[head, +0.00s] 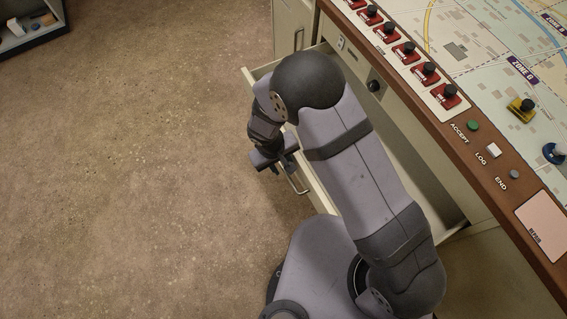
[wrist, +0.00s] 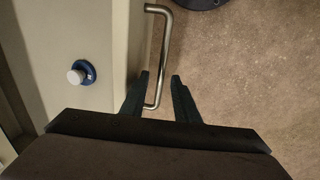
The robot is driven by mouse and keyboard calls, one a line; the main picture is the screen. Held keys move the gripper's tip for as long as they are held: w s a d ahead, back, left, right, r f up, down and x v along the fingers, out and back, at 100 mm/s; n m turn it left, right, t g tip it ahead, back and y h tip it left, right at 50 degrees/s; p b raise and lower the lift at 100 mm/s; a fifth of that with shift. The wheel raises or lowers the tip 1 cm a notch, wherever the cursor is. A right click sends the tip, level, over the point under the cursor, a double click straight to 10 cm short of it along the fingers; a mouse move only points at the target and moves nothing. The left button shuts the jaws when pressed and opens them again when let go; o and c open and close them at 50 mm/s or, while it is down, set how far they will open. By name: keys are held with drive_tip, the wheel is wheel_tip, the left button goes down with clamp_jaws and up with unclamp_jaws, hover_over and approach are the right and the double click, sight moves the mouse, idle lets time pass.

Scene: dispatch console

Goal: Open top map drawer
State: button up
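The map drawer (head: 318,196) stands pulled out from the console, its pale inside partly hidden by my arm in the head view. Its silver bar handle (head: 297,187) is on the outer front and also shows in the wrist view (wrist: 162,45). My gripper (head: 287,166) is at the drawer front by the handle. In the wrist view the two dark fingers (wrist: 161,82) are apart, with the near end of the handle between them. The bar lies closer to the left finger, and I see a gap to the right finger.
The console top (head: 480,155) carries red switches, buttons and a map at the right. A dark knob (head: 375,86) is on the console face. The floor (head: 120,190) left of the drawer is clear.

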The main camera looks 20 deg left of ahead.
idle(0.3)
wheel_tip(320, 180, up, 7)
drive_tip(key=s, duration=0.1)
drive_tip(key=shift+a, duration=0.45)
drive_tip(key=shift+n, duration=0.3)
